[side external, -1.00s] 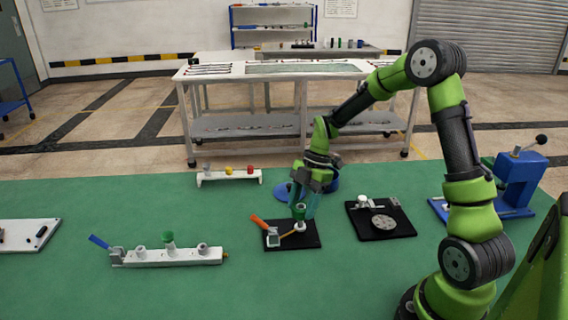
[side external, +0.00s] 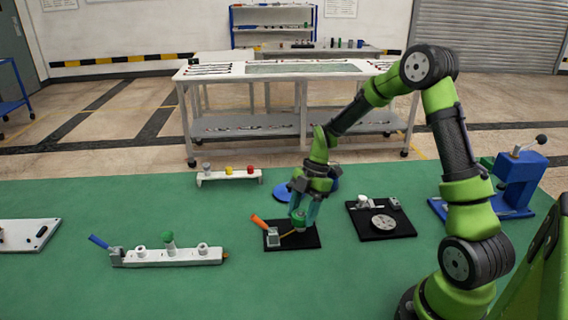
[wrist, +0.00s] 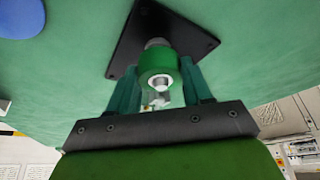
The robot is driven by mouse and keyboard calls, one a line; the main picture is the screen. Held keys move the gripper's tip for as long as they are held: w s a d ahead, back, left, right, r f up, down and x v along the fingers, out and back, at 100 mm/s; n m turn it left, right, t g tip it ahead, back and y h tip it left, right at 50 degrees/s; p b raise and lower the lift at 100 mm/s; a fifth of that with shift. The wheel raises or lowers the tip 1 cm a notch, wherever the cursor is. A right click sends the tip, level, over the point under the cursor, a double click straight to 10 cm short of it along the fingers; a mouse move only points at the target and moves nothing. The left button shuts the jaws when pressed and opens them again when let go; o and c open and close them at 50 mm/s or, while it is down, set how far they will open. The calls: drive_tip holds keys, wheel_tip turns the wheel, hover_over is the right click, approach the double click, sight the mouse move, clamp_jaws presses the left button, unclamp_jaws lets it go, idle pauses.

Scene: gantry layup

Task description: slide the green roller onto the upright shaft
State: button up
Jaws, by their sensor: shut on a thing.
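My gripper (side external: 299,212) is shut on the green roller (side external: 297,219), low over a small black plate (side external: 310,240). The wrist view shows the roller (wrist: 158,62) between the two fingers (wrist: 160,80). A bright metal piece shows at the roller's near end, and a grey round part (wrist: 156,43) shows just beyond it, against the black plate (wrist: 125,50). In the side view a pale part sits directly under the roller. The upright shaft is mostly hidden by roller and fingers; I cannot tell how far the roller is around it.
An orange-handled clamp (side external: 260,222) stands on the same plate, close left of the gripper. A white fixture with a blue handle (side external: 190,257) lies left. A black plate with a grey disc (side external: 383,222) and a blue press (side external: 520,175) lie right. The front mat is clear.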

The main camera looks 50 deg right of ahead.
drive_tip(key=shift+f, duration=0.65)
drive_tip(key=o, duration=1.1)
drive_tip(key=shift+r, duration=0.1)
drive_tip(key=v, duration=1.6)
drive_tip(key=shift+d+r, duration=0.1)
drive_tip(key=shift+r, duration=0.3)
